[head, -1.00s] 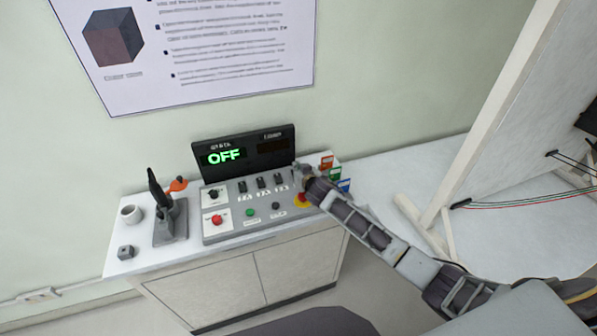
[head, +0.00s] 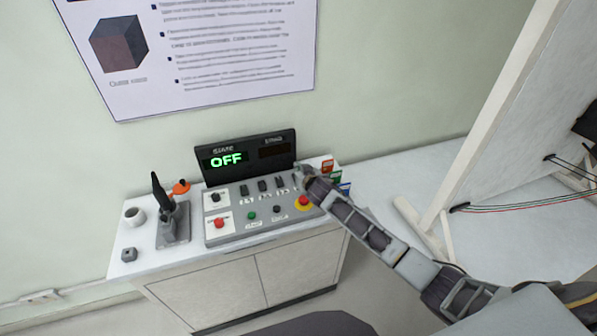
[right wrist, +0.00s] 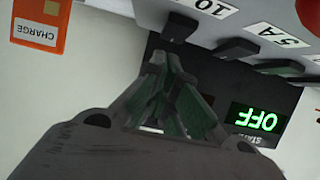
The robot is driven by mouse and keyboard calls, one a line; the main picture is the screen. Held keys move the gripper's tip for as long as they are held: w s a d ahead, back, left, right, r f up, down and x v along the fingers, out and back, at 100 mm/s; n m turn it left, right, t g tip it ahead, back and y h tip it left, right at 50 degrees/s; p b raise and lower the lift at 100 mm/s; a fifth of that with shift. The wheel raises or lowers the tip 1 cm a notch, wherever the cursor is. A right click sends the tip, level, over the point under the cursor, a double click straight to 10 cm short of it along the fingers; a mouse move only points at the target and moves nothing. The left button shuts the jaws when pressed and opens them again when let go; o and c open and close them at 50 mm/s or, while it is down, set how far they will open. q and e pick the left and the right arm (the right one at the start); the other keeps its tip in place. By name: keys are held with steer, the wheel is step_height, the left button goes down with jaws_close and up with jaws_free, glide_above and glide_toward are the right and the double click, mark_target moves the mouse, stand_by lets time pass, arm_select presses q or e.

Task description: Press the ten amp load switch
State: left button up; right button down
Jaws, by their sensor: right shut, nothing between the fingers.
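The grey control panel (head: 237,228) stands on a white cabinet. Its display (head: 226,160) reads OFF in green, and this also shows upside down in the right wrist view (right wrist: 257,117). In the right wrist view the black ten amp switch (right wrist: 181,25) sits beside the label "10", with the 5A switch (right wrist: 234,49) to its right. In the head view my right gripper (head: 299,169) hides the ten amp switch. My right gripper is shut and empty, its fingertips (right wrist: 168,60) just below that switch in the wrist view. I cannot tell whether they touch it. My left gripper is not in view.
A cup (head: 135,216) stands at left.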

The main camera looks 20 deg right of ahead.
steer(key=shift+s+r+p, duration=0.15)
steer(key=shift+r+p, duration=0.85)
steer(key=shift+r, duration=0.35)
steer(key=shift+s, duration=0.75)
steer(key=shift+s+d+b, duration=0.1)
steer(key=shift+s+b, duration=0.25)
steer(key=shift+s, duration=0.6)
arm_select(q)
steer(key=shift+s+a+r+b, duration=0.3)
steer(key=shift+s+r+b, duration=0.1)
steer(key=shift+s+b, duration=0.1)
arm_select(e)
steer(key=s, duration=0.6)
steer(key=shift+s+r, duration=0.3)
steer(key=shift+r, duration=0.15)
steer(key=shift+d, duration=0.1)
